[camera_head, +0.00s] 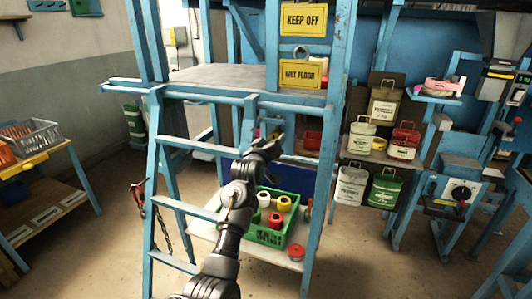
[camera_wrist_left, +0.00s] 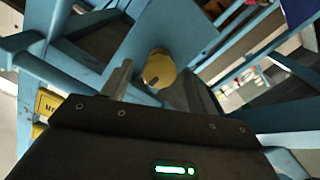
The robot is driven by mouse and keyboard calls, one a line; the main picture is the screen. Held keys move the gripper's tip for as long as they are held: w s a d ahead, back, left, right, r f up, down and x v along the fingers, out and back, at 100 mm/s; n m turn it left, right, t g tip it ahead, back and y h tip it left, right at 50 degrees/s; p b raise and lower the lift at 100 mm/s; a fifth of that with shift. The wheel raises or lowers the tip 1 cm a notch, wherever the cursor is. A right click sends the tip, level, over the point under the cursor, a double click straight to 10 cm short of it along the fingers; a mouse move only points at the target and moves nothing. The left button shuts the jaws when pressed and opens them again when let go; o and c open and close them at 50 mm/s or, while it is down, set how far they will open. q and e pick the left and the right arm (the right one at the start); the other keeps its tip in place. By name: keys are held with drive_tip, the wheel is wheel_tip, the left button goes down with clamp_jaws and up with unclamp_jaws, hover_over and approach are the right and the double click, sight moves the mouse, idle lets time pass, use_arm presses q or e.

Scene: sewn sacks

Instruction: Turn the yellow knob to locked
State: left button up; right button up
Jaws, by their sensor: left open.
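The yellow knob (camera_wrist_left: 159,70) shows in the left wrist view as a round yellow piece on a blue metal part. It lies between the two fingers of my left gripper, near their tips; I cannot tell whether they touch it. My right gripper is not in view.
A blue ladder frame (camera_head: 157,190) stands left of my arm, under the platform (camera_head: 215,78). A green crate (camera_head: 262,236) with spools sits on a low shelf below. Open floor lies further right.

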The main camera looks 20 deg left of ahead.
use_arm(q)
drive_tip(key=s+b, duration=0.2)
drive_tip(key=s, duration=0.6)
drive_tip(key=shift+s+a, duration=0.15)
drive_tip(key=shift+a, duration=0.05)
